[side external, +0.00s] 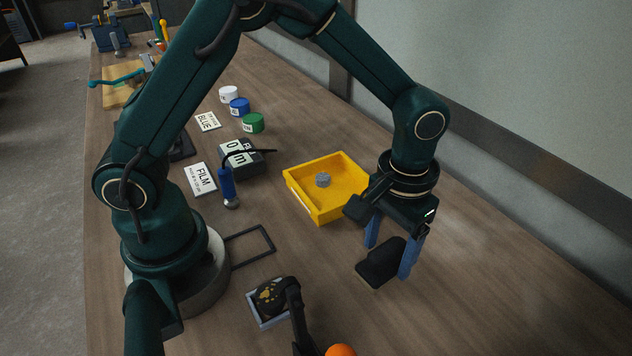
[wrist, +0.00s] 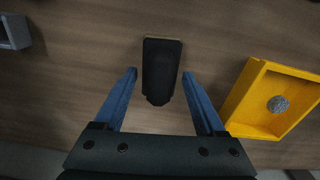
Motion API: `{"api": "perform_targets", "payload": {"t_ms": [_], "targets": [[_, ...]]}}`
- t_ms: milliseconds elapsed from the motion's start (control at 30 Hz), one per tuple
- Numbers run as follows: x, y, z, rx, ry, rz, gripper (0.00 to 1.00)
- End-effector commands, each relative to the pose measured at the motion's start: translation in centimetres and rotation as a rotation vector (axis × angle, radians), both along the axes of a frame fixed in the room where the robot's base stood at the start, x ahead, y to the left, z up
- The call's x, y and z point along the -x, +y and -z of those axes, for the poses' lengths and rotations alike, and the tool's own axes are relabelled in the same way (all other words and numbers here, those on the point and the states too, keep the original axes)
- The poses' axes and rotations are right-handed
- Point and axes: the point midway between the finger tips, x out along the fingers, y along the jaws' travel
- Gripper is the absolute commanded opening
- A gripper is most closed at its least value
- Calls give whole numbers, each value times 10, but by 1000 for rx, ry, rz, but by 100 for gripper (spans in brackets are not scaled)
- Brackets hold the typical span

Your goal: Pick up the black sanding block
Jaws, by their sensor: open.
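The black sanding block (side external: 381,263) lies on the wooden bench at the right in the side view. In the wrist view the block (wrist: 162,68) is upper centre, with its lower end between the two blue fingertips. My gripper (side external: 390,252) points down over it, and its blue fingers (wrist: 159,72) are apart, one on each side, with a gap showing on both sides. Nothing is held. In the side view one finger stands in front of the block's right end, and I cannot tell how far the fingertips are above the bench.
A yellow tray (side external: 322,212) holding a grey round piece (side external: 322,180) is close beside my gripper. A small grey tray (side external: 266,321) with a dark object and an orange ball (side external: 340,350) are at the front. Several cans and labels stand farther back.

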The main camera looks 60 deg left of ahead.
Motion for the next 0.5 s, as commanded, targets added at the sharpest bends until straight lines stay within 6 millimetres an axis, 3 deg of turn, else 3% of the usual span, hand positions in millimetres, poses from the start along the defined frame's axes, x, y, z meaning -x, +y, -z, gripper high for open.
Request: {"api": "perform_targets", "payload": {"t_ms": [267,467,500], "targets": [[0,0,3,0,0,0,72],[0,0,3,0,0,0,0],[0,0,2,0,-1,0,0]]}}
